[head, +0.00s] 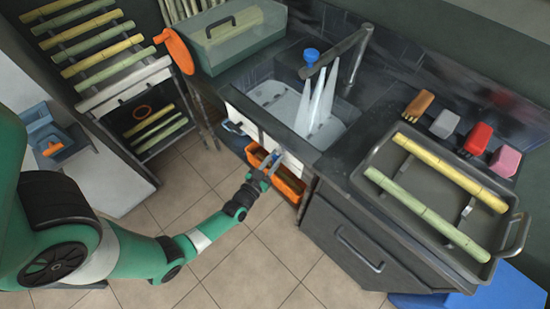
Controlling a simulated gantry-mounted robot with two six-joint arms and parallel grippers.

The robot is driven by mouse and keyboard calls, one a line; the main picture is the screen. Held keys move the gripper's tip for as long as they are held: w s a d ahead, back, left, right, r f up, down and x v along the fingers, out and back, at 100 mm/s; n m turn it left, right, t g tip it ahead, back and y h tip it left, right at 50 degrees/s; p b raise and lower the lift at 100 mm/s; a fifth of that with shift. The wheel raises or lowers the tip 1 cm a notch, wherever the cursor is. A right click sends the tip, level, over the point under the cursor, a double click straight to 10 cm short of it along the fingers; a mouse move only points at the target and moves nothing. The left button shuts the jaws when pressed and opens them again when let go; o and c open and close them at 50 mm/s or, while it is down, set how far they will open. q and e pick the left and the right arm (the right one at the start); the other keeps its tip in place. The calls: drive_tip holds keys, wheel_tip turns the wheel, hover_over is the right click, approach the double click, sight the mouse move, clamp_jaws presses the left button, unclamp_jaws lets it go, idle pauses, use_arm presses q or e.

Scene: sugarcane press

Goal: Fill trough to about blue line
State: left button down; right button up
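A sink basin (268,91) is set in the dark counter and looks like the trough. A grey faucet (345,48) with a blue knob (310,55) stands over it. Pale, translucent streaks (318,100) run down from the faucet into the basin and look like flowing water. I cannot make out a blue line or the water level. My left gripper (272,160) is below the basin's front edge, by the white front panel (290,163) and an orange bin (288,184). It is too small to tell if it is open or holds anything. My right gripper is not in view.
A grey tray (408,205) with two cane stalks (450,172) stands right on the counter. Several coloured blocks (477,138) lie behind it. A clear green-lidded box (235,38) is back left, and a cane rack (92,45) stands far left. The tiled floor is open.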

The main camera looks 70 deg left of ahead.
use_arm(q)
drive_tip(key=shift+s+a+n, duration=0.15)
drive_tip(key=shift+a+n, duration=0.1)
drive_tip(key=shift+n, duration=0.95)
drive_tip(key=shift+a+f+n+g+h+b, duration=0.1)
drive_tip(key=shift+f+n+g+h+b, duration=0.15)
drive_tip(key=shift+n, duration=0.25)
drive_tip(key=shift+a+n+g+h+b, duration=0.15)
drive_tip(key=shift+n+b, duration=0.15)
drive_tip(key=shift+n, duration=0.2)
drive_tip(key=shift+s+r+n, duration=0.1)
drive_tip(key=shift+n, duration=0.3)
drive_tip(key=c, duration=1)
unclamp_jaws()
